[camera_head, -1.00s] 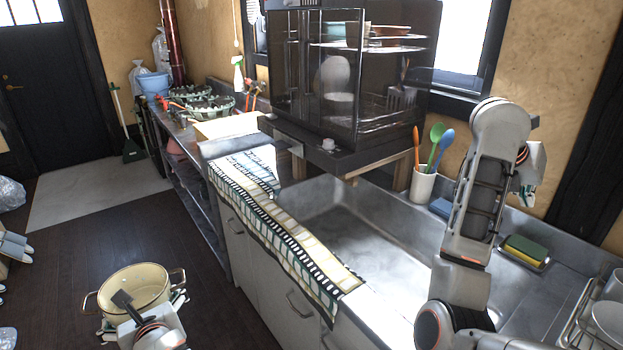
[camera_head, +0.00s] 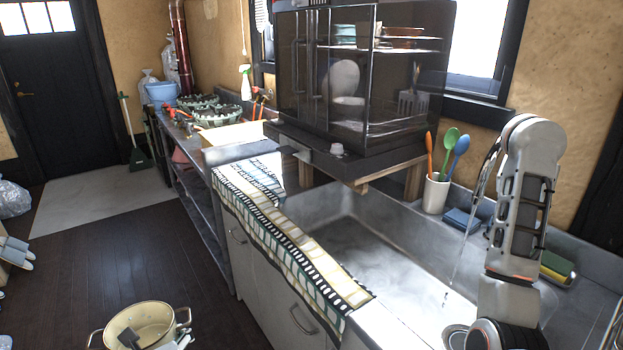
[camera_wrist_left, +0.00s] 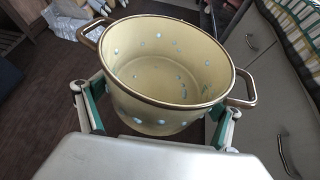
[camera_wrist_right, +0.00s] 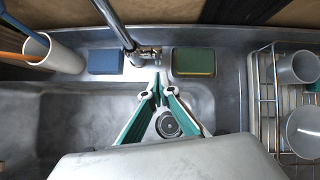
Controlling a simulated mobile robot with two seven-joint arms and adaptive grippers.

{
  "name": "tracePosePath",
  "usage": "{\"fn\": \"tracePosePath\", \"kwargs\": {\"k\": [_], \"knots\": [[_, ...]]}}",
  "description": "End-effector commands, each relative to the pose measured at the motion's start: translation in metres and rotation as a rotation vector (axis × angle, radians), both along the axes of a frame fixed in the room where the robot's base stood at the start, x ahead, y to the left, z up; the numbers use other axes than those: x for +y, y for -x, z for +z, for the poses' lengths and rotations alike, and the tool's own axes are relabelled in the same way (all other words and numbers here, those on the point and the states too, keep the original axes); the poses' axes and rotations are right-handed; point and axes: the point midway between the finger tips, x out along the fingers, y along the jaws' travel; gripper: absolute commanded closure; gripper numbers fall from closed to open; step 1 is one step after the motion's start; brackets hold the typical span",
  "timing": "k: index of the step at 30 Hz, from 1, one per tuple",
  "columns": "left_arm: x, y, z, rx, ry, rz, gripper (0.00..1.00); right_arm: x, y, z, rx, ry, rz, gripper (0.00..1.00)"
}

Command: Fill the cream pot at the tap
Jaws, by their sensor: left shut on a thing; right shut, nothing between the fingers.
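The cream pot (camera_head: 128,331) with brown rim and two handles is low at the bottom left of the head view, over the floor. In the left wrist view the pot (camera_wrist_left: 150,95) is upright, with pale spots and no clear water inside. My left gripper (camera_wrist_left: 156,112) is shut on it, fingers either side. The metal tap (camera_head: 488,165) curves over the sink, partly behind my right arm, and a thin water stream (camera_head: 458,245) falls from it. In the right wrist view the tap pipe (camera_wrist_right: 117,25) shows beside my right gripper (camera_wrist_right: 158,86), which is shut and empty.
The sink basin (camera_head: 350,235) is clear, with a drain (camera_wrist_right: 167,125). A patterned cloth (camera_head: 290,235) covers the counter's front edge. A utensil cup (camera_head: 434,193), blue sponge (camera_wrist_right: 105,61), green sponge (camera_wrist_right: 194,62) and dish rack (camera_wrist_right: 262,95) line the sink.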

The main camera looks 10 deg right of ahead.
Motion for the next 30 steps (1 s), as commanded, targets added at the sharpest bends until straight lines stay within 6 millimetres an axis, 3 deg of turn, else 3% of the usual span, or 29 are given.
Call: {"fn": "tracePosePath", "kwargs": {"k": [7, 30], "knots": [[0.001, 0.002, -0.011, 0.009, -0.001, 0.001, 0.62, -0.007, -0.004, -0.010, -0.001, 0.001, 0.000, 1.00], [0.001, 0.001, -0.006, 0.003, -0.001, 0.001, 0.62, -0.014, -0.008, -0.004, -0.002, 0.001, 0.000, 1.00]]}}
